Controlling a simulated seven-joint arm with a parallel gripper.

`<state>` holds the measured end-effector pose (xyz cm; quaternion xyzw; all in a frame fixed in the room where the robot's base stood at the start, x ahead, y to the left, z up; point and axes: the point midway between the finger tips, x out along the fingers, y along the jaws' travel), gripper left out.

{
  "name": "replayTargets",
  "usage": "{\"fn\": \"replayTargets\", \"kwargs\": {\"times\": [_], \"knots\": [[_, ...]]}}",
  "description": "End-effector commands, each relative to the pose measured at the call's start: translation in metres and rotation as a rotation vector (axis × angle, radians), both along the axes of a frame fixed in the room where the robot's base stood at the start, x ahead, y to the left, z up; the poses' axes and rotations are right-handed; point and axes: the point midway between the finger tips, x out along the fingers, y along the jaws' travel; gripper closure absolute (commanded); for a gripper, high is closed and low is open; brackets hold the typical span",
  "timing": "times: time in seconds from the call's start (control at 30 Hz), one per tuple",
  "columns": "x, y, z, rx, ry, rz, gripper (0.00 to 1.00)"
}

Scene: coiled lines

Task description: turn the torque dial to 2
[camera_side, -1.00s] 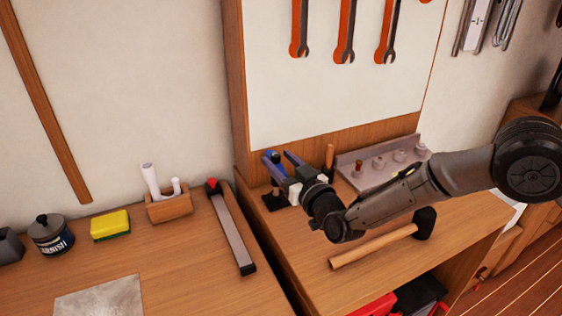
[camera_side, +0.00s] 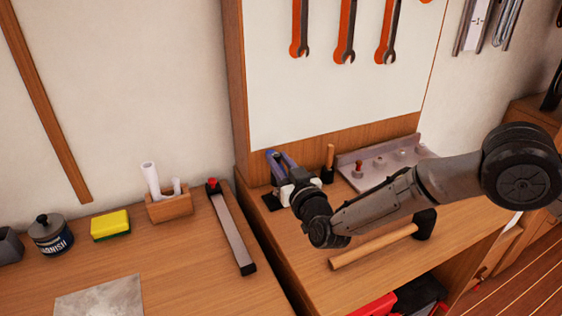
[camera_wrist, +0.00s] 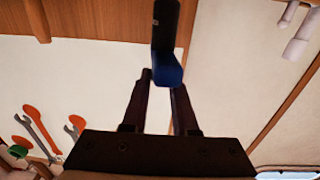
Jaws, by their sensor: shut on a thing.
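My gripper (camera_side: 279,160) is shut on a blue-and-black piece (camera_side: 271,154) at the back left of the right-hand bench. In the wrist view, its two dark fingers (camera_wrist: 163,78) lean in against the blue part (camera_wrist: 168,70), with a black part beyond it. A dark base (camera_side: 270,202) shows on the bench below the gripper. I take the blue-and-black piece to belong to the torque dial tool, but no scale, number or pointer can be read. The rest of the tool is hidden behind my gripper.
A wooden-handled tool (camera_side: 329,163) stands just right of my gripper. A grey rack (camera_side: 350,180) with knobs sits behind my arm. A hammer (camera_side: 372,247) lies in front. On the left bench, a long grey-and-black tool (camera_side: 230,232) lies near the gap. Wrenches (camera_side: 346,30) hang above.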

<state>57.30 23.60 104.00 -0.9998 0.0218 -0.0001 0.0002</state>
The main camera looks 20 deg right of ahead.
Motion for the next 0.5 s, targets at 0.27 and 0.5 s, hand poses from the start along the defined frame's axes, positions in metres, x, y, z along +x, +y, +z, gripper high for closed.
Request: {"fn": "replayTargets", "kwargs": {"times": [0.27, 0.5], "knots": [[-0.0001, 0.0022, 0.0004, 0.000, -0.001, -0.069, 1.00], [-0.0002, 0.0019, 0.0004, 0.000, 0.000, -0.069, 1.00]]}}
